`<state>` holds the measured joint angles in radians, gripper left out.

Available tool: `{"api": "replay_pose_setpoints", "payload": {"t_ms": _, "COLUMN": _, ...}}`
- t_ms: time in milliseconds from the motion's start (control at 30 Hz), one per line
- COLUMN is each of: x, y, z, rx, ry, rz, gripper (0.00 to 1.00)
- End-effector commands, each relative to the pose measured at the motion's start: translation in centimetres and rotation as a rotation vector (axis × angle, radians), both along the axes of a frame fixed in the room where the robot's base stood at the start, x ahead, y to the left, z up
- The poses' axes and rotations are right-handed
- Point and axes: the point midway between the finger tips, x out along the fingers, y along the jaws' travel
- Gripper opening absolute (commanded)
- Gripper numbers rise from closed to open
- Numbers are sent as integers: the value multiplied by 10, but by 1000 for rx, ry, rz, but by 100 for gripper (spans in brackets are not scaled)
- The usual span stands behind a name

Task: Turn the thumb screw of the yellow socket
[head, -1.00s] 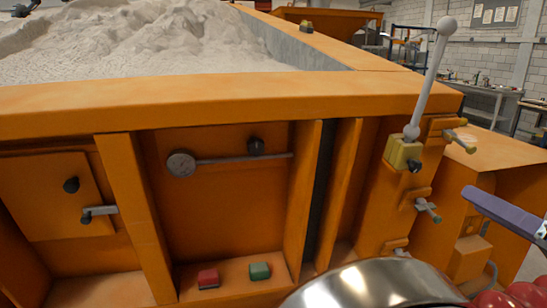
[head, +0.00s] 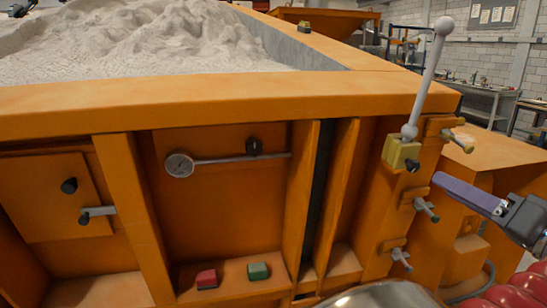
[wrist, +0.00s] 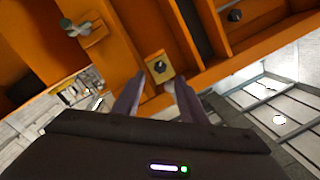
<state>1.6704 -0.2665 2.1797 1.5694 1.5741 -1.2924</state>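The yellow socket (head: 401,153) is a small block on the orange post at the right of the head view. Its dark thumb screw (head: 412,166) sticks out of the front face. A grey lever (head: 428,80) with a ball end stands up from the socket, tilted slightly right. My gripper (head: 438,181) is to the right of and a little below the socket, apart from it. In the wrist view, my gripper (wrist: 157,94) is open, with nothing between its fingers. The yellow socket (wrist: 151,72) and thumb screw (wrist: 159,66) lie just beyond the fingertips.
Handles on brackets (head: 427,210) project from the orange post beside and below the socket. A dial gauge (head: 180,165), a red button (head: 207,278) and a green button (head: 258,271) are further left. Sand (head: 150,45) fills the bed above.

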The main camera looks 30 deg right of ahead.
Motion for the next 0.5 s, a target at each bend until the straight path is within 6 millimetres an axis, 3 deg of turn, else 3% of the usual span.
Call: {"api": "replay_pose_setpoints", "payload": {"t_ms": 500, "x": 55, "y": -4, "z": 0, "rx": 0, "ry": -1, "rz": 4, "gripper": 38}}
